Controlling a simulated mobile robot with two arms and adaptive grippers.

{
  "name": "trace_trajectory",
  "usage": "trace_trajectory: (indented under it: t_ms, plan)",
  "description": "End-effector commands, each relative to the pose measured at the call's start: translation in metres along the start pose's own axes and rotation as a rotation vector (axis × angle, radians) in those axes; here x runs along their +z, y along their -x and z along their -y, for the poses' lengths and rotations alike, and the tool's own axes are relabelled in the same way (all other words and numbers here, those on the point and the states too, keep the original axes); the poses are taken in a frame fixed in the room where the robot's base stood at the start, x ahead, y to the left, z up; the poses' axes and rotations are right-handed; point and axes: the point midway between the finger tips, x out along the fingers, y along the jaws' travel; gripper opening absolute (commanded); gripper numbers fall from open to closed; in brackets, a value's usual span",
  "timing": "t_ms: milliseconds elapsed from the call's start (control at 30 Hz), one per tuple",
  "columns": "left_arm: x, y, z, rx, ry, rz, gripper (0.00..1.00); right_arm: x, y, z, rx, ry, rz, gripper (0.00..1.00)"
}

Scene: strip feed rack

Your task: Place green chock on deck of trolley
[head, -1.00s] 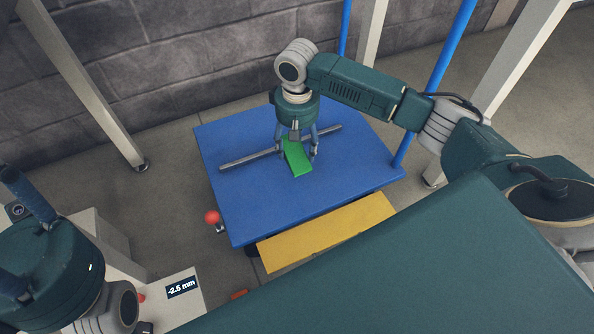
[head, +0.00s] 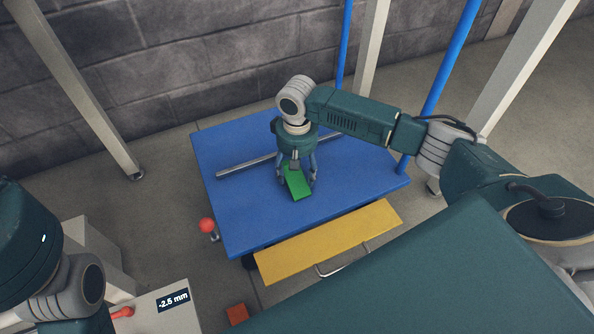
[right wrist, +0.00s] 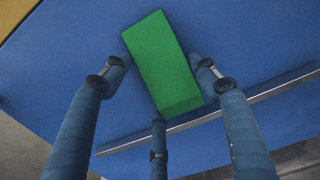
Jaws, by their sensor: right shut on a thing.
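The green chock (head: 298,185) is a flat-looking block over the blue deck of the trolley (head: 245,215). My right gripper (head: 298,180) comes down from above and is shut on the chock. In the right wrist view the green chock (right wrist: 163,65) sits between the fingers of my right gripper (right wrist: 160,80), tilted in the picture, with blue deck behind it. I cannot tell whether its underside touches the deck. My left arm shows at the left edge of the head view, but its fingertips are out of the frame.
A grey bar (head: 245,165) crosses the deck behind the chock. A yellow plate (head: 330,240) lies along the deck's near side. A red ball knob (head: 207,225) is at the left. An orange block (head: 237,314) and a display box (head: 160,315) are nearer. Blue posts (head: 440,75) rise behind.

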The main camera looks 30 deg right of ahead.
Motion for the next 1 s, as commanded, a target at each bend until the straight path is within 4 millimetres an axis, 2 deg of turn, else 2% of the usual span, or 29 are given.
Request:
trace_trajectory:
  t_ms: [33, 100, 133, 500, 567, 1000]
  plan:
    - [0.001, 0.000, 0.000, -0.002, 0.001, 0.005, 0.40, 0.001, -0.001, 0.000, 0.000, -0.001, 0.002, 0.61]
    - [0.001, 0.001, 0.000, -0.001, 0.001, 0.005, 0.40, 0.000, -0.001, 0.000, 0.000, 0.000, 0.001, 0.75]
    - [0.001, 0.001, 0.000, -0.001, 0.001, 0.005, 0.40, 0.000, -0.001, 0.000, 0.000, 0.000, 0.001, 0.78]
    - [0.001, 0.003, 0.000, 0.000, 0.001, 0.005, 0.40, 0.000, 0.003, 0.000, 0.000, 0.000, -0.001, 0.78]
    - [0.001, -0.005, 0.000, 0.001, 0.000, 0.002, 0.40, 0.000, 0.013, 0.000, -0.001, 0.000, -0.001, 0.78]
    - [0.004, 0.020, 0.005, -0.060, 0.020, 0.150, 0.40, 0.000, 0.102, 0.000, -0.001, -0.001, 0.000, 0.78]
